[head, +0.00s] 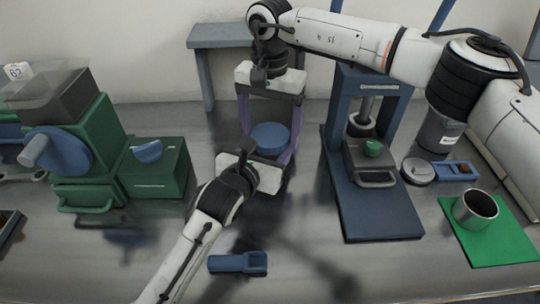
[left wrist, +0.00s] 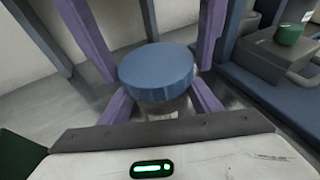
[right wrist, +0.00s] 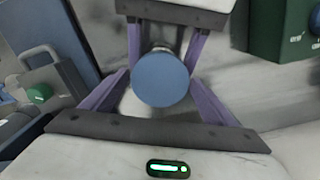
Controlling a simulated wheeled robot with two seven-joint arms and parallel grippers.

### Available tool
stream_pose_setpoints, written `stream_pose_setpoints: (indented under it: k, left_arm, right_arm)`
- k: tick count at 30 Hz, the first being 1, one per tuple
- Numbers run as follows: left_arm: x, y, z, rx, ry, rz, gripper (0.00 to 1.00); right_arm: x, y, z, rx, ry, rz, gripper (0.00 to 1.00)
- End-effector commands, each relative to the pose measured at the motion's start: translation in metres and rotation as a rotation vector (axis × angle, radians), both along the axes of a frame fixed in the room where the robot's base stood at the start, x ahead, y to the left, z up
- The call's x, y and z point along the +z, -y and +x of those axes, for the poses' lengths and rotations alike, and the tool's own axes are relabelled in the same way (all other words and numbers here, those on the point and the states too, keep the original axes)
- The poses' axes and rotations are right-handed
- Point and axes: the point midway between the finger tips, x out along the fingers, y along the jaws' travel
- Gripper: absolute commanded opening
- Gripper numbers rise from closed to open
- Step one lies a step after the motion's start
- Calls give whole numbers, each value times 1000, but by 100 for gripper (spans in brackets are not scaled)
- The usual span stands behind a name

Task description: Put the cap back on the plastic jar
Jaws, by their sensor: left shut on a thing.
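A round blue cap (head: 270,137) sits level over a clear plastic jar (left wrist: 168,107). Whether it is seated cannot be told. It fills the middle of the right wrist view (right wrist: 160,80), hiding most of the jar there. My left gripper (head: 268,157) reaches in from the front, its purple fingers shut on the jar below the cap. My right gripper (head: 270,127) points down from above. Its purple fingers stand on both sides of the cap, with narrow gaps showing in the left wrist view, so it looks open.
A blue press stand (head: 380,215) with a green knob is close on the right. Green machines (head: 155,175) stand on the left. A metal cup (head: 475,209) stands on a green mat (head: 492,245). A small blue holder (head: 238,264) lies in front. A blue bench (head: 222,42) is behind.

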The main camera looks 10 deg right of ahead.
Motion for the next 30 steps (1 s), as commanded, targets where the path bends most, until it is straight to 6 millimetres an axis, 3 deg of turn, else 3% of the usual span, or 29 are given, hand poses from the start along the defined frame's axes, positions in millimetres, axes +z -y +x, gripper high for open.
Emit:
stream_pose_setpoints:
  k: [1, 6, 10, 11, 13, 23, 30]
  left_arm:
    - [-1, 0, 0, 1, -1, 2, 0]
    - [-1, 0, 0, 1, -1, 2, 0]
    - [-1, 0, 0, 1, -1, 2, 0]
    - [-1, 0, 0, 1, -1, 2, 0]
    - [-1, 0, 0, 1, -1, 2, 0]
    - [-1, 0, 0, 1, -1, 2, 0]
    - [-1, 0, 0, 1, -1, 2, 0]
  right_arm:
    - [0, 0, 0, 0, 0, 0, 71]
    - [0, 0, 0, 0, 0, 0, 43]
    - [0, 0, 0, 0, 0, 0, 43]
    - [0, 0, 0, 0, 0, 0, 74]
    - [0, 0, 0, 0, 0, 0, 86]
    - [2, 0, 0, 0, 0, 0, 88]
    - [27, 0, 1, 0, 3, -1, 88]
